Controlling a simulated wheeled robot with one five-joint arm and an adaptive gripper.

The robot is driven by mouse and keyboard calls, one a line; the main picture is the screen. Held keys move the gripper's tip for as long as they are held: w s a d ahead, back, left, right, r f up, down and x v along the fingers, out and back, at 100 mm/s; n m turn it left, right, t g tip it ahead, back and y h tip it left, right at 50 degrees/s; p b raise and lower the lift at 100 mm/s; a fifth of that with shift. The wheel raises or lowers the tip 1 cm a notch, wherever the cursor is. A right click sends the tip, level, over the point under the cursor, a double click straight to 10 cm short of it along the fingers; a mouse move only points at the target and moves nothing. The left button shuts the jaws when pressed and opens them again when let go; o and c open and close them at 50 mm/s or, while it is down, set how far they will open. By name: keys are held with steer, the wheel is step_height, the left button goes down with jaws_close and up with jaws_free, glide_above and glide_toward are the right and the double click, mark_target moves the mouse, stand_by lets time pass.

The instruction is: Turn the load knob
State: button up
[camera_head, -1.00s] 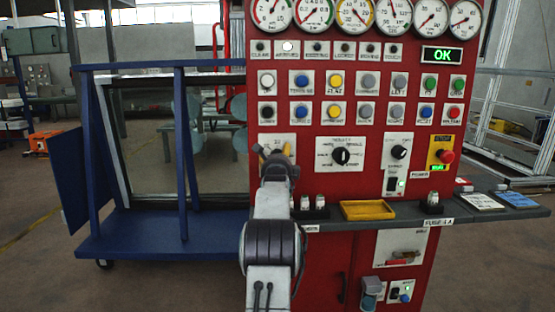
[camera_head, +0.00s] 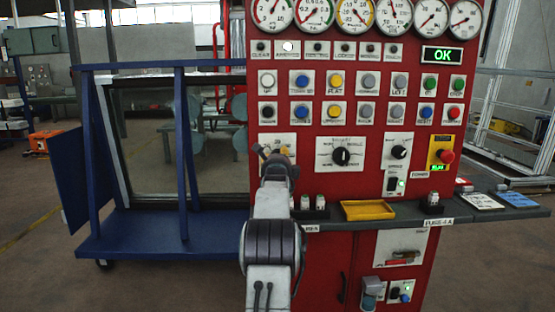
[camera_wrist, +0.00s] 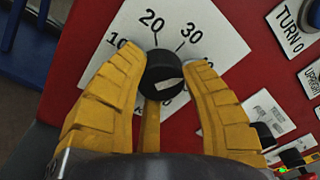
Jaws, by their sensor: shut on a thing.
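A black round knob (camera_wrist: 162,76) with a pale pointer mark sits on a white dial plate (camera_wrist: 218,40) printed 10, 20 and 30. I take it for the load knob; no name label is readable on the plate. My gripper (camera_wrist: 165,66) has its yellow fingers on both sides of the knob, shut on it. In the head view, my gripper (camera_head: 272,152) stands before the same plate on the red panel and hides most of the plate and the knob.
The red panel (camera_head: 312,178) also carries a larger selector knob (camera_head: 341,156), a smaller knob (camera_head: 399,152), a red emergency button (camera_head: 445,156) and rows of coloured buttons. A grey shelf (camera_head: 385,220) with a yellow tray (camera_head: 367,210) juts out below. A blue frame cart (camera_head: 160,232) stands left.

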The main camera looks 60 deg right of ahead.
steer(key=shift+n, duration=0.4)
steer(key=n+b, duration=0.1)
steer(key=n, duration=0.2)
steer(key=shift+n+b, duration=0.6)
steer(key=shift+n, duration=1)
steer(key=shift+r, duration=0.1)
steer(key=o, duration=1.2)
steer(key=shift+f+v, duration=0.2)
steer(key=shift+v, duration=2.8)
steer(key=shift+f+v, duration=0.15)
steer(key=shift+v, duration=2.85)
